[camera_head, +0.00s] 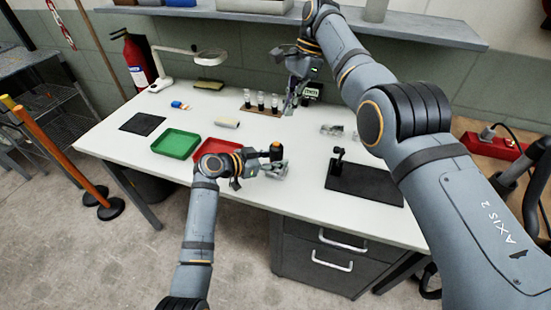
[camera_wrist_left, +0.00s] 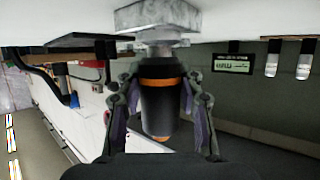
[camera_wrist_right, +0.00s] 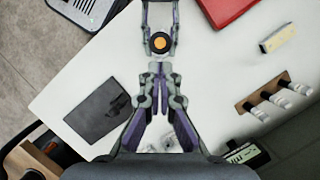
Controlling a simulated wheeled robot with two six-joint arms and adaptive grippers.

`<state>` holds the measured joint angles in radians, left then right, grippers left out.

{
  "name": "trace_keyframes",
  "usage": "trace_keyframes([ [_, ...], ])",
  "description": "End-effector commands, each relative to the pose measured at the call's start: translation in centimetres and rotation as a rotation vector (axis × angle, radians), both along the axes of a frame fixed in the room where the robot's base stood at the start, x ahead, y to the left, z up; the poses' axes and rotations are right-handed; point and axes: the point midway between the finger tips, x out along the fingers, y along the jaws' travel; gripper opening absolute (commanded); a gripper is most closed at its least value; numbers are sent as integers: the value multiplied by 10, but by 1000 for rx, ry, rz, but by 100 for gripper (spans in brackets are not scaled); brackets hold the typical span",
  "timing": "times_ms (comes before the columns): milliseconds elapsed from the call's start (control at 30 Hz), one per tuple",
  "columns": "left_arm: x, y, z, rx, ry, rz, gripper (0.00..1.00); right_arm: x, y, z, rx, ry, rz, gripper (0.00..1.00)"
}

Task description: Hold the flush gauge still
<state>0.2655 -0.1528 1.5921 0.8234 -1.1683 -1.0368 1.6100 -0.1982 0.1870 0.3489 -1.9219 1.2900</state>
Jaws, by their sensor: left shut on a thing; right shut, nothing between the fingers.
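The flush gauge (camera_head: 276,150) is a black cylinder with an orange band and a pale metal foot, near the front edge of the white table. My left gripper (camera_head: 267,163) is shut around its body. In the left wrist view, the fingers flank the gauge (camera_wrist_left: 160,95), and its metal foot (camera_wrist_left: 160,16) meets the white surface, which shows at the top. My right gripper (camera_head: 289,108) is shut and empty, over the back of the table near the vial rack. In the right wrist view, its closed tips (camera_wrist_right: 159,70) appear just below the gauge's orange-centred top (camera_wrist_right: 160,42).
The green tray (camera_head: 175,144) and red tray (camera_head: 208,146) lie left of the gauge. The vial rack (camera_head: 261,109) and a small display (camera_head: 313,91) stand behind. A black mat (camera_head: 370,188) with a small stand lies to the right. Clear parts (camera_head: 335,130) lie at centre right.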

Motion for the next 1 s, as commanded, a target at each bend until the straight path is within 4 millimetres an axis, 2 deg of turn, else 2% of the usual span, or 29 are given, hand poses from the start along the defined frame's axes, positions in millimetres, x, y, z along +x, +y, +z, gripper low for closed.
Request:
trace_keyframes([
  [500,0,0,0,1,1,0,0,0,0,0,0,0,0,0],
  [633,0,0,0,1,1,0,0,4,3,-1,34,-31,50,0],
  [733,0,0,0,0,0,0,0,12,10,-2,115,-120,178,0],
  [833,0,0,0,0,0,0,0,18,18,-2,223,-272,380,0],
  [1000,0,0,0,1,1,0,0,15,26,2,368,-590,757,0],
])
